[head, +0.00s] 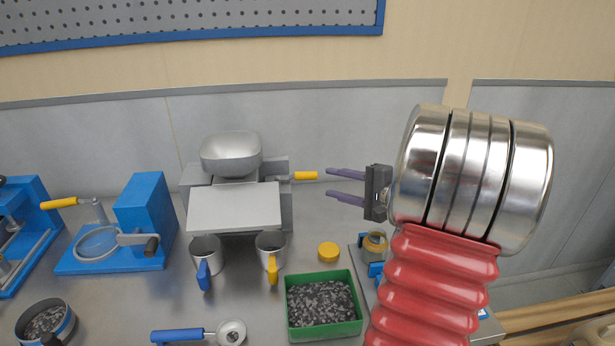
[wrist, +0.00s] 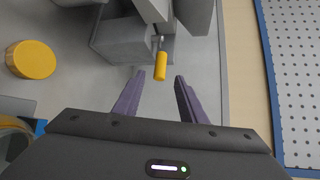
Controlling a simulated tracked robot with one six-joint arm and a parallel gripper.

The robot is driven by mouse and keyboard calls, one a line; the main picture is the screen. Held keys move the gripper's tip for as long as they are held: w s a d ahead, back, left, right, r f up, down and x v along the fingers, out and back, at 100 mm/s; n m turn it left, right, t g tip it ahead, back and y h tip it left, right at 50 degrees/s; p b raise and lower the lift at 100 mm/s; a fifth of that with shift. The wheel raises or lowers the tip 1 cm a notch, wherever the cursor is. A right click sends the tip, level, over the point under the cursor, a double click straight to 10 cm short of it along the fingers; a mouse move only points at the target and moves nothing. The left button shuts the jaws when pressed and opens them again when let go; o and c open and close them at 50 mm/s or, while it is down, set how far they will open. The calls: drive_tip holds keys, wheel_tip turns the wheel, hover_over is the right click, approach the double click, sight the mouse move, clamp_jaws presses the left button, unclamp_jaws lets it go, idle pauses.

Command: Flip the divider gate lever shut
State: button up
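The divider gate lever (head: 305,175) has a yellow handle and sticks out from the right side of the grey hopper machine (head: 286,205). In the wrist view the lever's yellow grip (wrist: 160,67) lies just beyond and between my fingertips. My gripper (head: 328,181) is open and empty, to the right of the lever, with its purple fingers pointing at it. The fingers also show spread apart in the wrist view (wrist: 160,76). They look apart from the handle. The gate itself is hidden inside the machine.
Under the machine's sloped plate stand a blue-handled cup (head: 206,254) and a yellow-handled cup (head: 271,251). A yellow lid (head: 328,252), a green tray (head: 358,325) of dark granules and a jar (head: 375,245) lie in front. A blue device (head: 145,218) stands at left.

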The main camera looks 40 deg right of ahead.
sight(309, 178)
drive_tip(key=x, duration=1.1)
drive_tip(key=shift+r, duration=0.1)
drive_tip(key=shift+c, duration=0.5)
clamp_jaws()
